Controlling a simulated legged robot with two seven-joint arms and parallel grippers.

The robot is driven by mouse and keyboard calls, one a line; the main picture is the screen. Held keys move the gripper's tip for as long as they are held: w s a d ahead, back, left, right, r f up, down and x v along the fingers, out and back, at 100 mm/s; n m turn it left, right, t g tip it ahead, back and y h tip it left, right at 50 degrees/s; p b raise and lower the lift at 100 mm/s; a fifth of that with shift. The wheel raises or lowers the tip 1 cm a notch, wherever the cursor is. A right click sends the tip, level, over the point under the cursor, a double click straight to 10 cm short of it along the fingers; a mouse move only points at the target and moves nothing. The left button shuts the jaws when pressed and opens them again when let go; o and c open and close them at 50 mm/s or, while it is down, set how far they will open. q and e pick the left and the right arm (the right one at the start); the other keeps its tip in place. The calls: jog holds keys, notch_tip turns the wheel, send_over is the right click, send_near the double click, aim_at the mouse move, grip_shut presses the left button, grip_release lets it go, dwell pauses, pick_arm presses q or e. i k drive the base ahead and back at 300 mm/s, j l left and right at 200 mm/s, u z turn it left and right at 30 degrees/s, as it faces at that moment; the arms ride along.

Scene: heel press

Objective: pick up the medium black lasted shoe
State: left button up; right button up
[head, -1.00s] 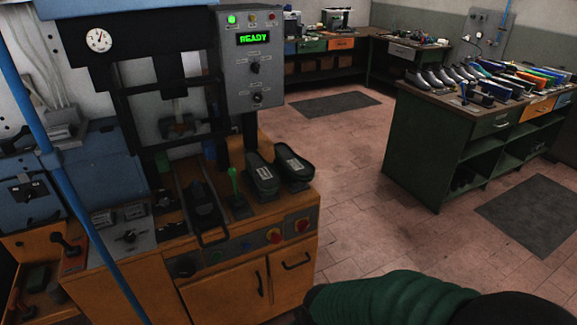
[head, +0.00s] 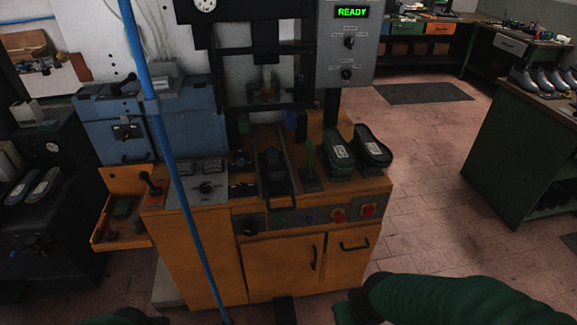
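Two dark shoe-shaped pieces with pale labels stand on the right end of the orange press cabinet, a left one (head: 338,152) and a right one (head: 371,152). A long black shoe-like shape (head: 272,172) lies in a dark frame at the middle of the cabinet top. I cannot tell which, if any, is the medium black lasted shoe. The labels are too small to read. My green-sleeved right arm crosses the bottom right, and a small dark part of my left arm shows at the bottom left. Neither gripper's fingers show.
The orange press cabinet (head: 275,260) has a panel reading READY (head: 352,12). A blue pole (head: 170,165) stands before it. Two labelled dark pieces (head: 33,187) lie on a black machine at far left. A green bench (head: 515,150) with grey shoes (head: 542,78) is right. Floor between is clear.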

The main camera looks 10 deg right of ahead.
aim_at(369, 148)
jog(key=i+l+u, duration=0.15)
jog(key=l, duration=0.55)
jog(key=i+l+u, duration=0.2)
jog(key=l, duration=0.55)
jog(key=l+u, duration=0.15)
jog(key=l, duration=0.55)
